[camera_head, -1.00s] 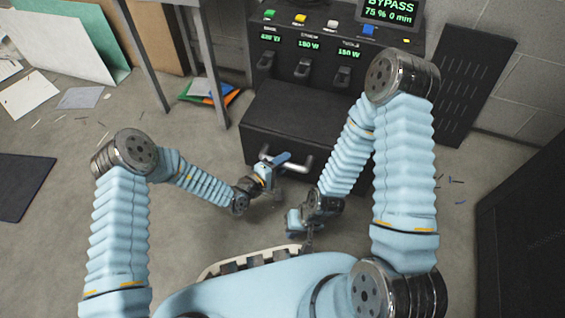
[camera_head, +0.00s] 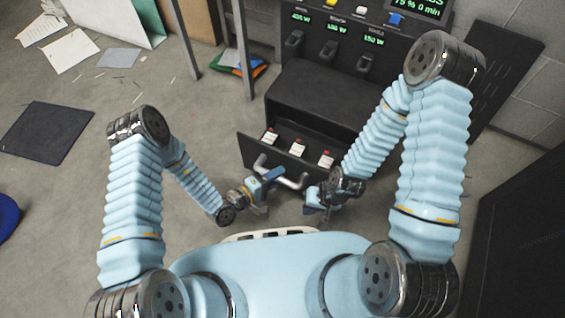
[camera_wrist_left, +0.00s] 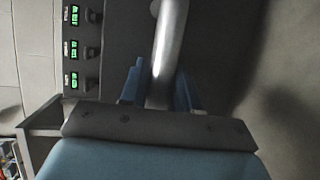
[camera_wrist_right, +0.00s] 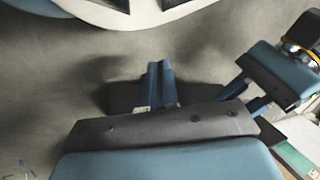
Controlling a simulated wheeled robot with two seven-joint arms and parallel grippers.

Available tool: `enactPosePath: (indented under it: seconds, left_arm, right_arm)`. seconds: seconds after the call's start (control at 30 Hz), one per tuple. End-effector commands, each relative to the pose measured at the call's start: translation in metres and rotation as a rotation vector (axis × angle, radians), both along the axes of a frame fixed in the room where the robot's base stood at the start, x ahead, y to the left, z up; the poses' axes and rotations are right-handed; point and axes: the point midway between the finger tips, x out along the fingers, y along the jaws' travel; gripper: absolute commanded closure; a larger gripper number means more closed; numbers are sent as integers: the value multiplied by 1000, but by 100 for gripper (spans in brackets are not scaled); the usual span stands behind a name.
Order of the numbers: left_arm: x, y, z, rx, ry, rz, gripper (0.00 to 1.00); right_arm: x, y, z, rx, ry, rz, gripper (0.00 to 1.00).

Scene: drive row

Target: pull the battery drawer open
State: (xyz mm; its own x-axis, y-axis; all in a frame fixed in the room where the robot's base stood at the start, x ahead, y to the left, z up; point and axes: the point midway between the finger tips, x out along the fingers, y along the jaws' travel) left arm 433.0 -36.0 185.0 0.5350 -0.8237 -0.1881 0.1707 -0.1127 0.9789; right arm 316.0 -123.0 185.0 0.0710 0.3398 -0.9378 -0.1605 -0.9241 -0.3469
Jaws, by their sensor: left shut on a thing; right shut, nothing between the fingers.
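The black battery drawer (camera_head: 247,150) in the lower cabinet stands partly open in the head view. Three batteries with white and red tops (camera_head: 297,146) sit inside it. My left gripper (camera_head: 264,179) is shut on the silver bar handle (camera_head: 292,182) of the drawer front. In the left wrist view the handle (camera_wrist_left: 168,45) runs between the blue fingers (camera_wrist_left: 158,80). My right gripper (camera_head: 317,205) is shut and empty, low in front of the drawer's right part. The right wrist view shows its fingers together (camera_wrist_right: 159,75) above the floor.
The charger cabinet (camera_head: 340,75) with its switches and screen stands above the drawer. A table leg (camera_head: 243,55) and coloured folders (camera_head: 238,66) are to the left. A dark cabinet (camera_head: 520,230) stands at the right.

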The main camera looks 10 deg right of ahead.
Motion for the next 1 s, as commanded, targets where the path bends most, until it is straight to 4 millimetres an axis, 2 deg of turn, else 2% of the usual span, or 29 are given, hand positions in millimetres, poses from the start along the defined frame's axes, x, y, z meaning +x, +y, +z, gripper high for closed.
enactPosePath:
  seconds: [0.2, 0.63, 0.67, 0.7, 0.8, 1.0]
  left_arm:
    - [-9, 6, 0, 0, 0, 0, 100]
    - [-10, 7, -1, 1, -1, 1, 100]
    - [-10, 7, -1, 1, -1, 1, 66]
    - [-10, 7, -1, 1, -1, 0, 60]
    - [-10, 7, -1, 1, -1, 0, 48]
    - [-10, 7, 0, 1, -1, 0, 48]
  right_arm:
    - [0, -1, 5, -1, -1, -2, 100]
    - [0, -1, 5, -2, -1, -2, 100]
    - [0, -1, 5, -2, -1, -2, 100]
    - [0, -1, 5, -2, -1, -2, 100]
    - [0, -1, 5, -2, -1, -2, 100]
    - [0, -1, 5, -2, -1, -2, 100]
